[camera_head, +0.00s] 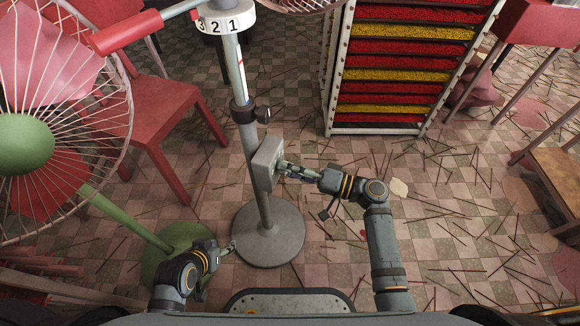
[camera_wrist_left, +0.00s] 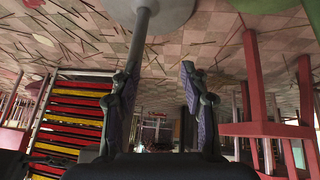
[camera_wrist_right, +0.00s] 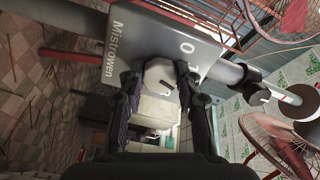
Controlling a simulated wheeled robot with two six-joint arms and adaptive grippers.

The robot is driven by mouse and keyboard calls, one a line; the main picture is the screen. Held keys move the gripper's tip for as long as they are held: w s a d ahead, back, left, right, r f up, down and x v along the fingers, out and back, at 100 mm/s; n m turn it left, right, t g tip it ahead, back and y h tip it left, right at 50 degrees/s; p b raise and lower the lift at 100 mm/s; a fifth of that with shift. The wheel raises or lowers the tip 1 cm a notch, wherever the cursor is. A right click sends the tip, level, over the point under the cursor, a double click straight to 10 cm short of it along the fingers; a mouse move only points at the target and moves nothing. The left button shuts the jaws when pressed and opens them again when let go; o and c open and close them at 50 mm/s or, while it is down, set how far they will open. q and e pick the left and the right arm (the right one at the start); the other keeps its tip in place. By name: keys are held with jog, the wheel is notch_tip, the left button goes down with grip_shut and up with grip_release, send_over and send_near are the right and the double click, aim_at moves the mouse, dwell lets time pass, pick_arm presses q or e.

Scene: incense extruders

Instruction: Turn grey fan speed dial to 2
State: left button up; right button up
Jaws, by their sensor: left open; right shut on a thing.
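The grey fan's stand has a pole (camera_head: 245,135), a round base (camera_head: 268,240) and a grey control box (camera_head: 264,160). In the right wrist view the box (camera_wrist_right: 130,38) reads "Mistrowen", with 0 and part of a 1 visible. The pale round speed dial (camera_wrist_right: 160,74) has a short dark mark. My right gripper (camera_head: 285,168) is shut on the dial, one finger on each side. Fingers hide other numbers, and I cannot tell which number the mark points to. My left gripper (camera_head: 229,247) is open and empty, low beside the base; it also shows in the left wrist view (camera_wrist_left: 160,85).
A white rack (camera_head: 333,70) of red and yellow layers stands behind. A white collar (camera_head: 228,20) numbered 3, 2, 1 is higher on the pole. Thin sticks litter the tiled floor.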

pick_arm(q)
jog(key=shift+s+d+f+g, duration=0.1)
jog(key=shift+s+f+g, duration=0.2)
jog(key=shift+s, duration=0.3)
jog(key=shift+s+f+g, duration=0.2)
jog(key=shift+s+g, duration=0.1)
jog(key=shift+s, duration=0.25)
pick_arm(e)
jog(key=shift+m, duration=0.3)
jog(key=o, duration=1.2)
jog(key=shift+c, duration=0.2)
jog(key=shift+d, duration=0.1)
jog(key=v, duration=1.2)
